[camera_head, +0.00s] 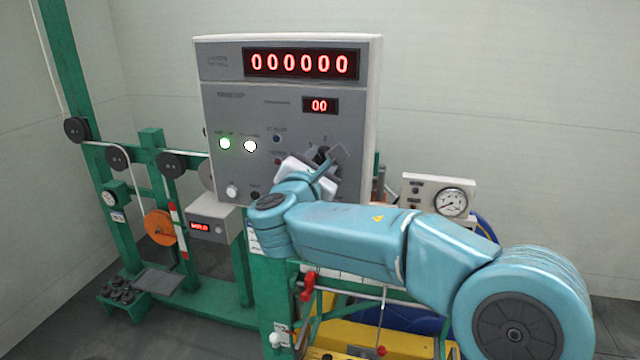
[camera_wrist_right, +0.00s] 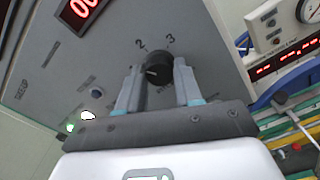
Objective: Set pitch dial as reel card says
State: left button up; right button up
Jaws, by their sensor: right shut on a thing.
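The pitch dial (camera_wrist_right: 157,72) is a black round knob on the grey panel. The numbers 2 and 3 are printed beside it in the right wrist view; other positions are hidden. A pale line on the knob points roughly left in that view. My right gripper (camera_wrist_right: 158,88) is shut on the dial, one finger on each side. In the head view my right gripper (camera_head: 325,165) reaches the lower right of the panel and mostly covers the dial. I cannot make out a readable reel card. My left gripper is not in view.
The control cabinet (camera_head: 225,100) shows red displays reading 000000 and 00, with two lit lamps. A pressure gauge box (camera_head: 451,202) stands to its right. A green frame with pulleys and an orange reel (camera_head: 160,227) stands to the left. A red-handled valve (camera_head: 308,287) sits below my arm.

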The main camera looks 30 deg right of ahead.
jog(key=m+b, duration=0.1)
jog(key=b, duration=0.1)
jog(key=m+b, duration=0.2)
jog(key=shift+f, duration=0.4)
jog(key=shift+r+m+b, duration=0.25)
jog(key=shift+m+b, duration=1)
jog(key=shift+m, duration=0.25)
jog(key=o, duration=1)
jog(key=shift+w, duration=0.1)
jog(key=shift+o, duration=0.2)
jog(key=shift+r, duration=0.1)
jog(key=b+v, duration=0.2)
jog(key=v, duration=1.4)
jog(key=shift+a, duration=0.15)
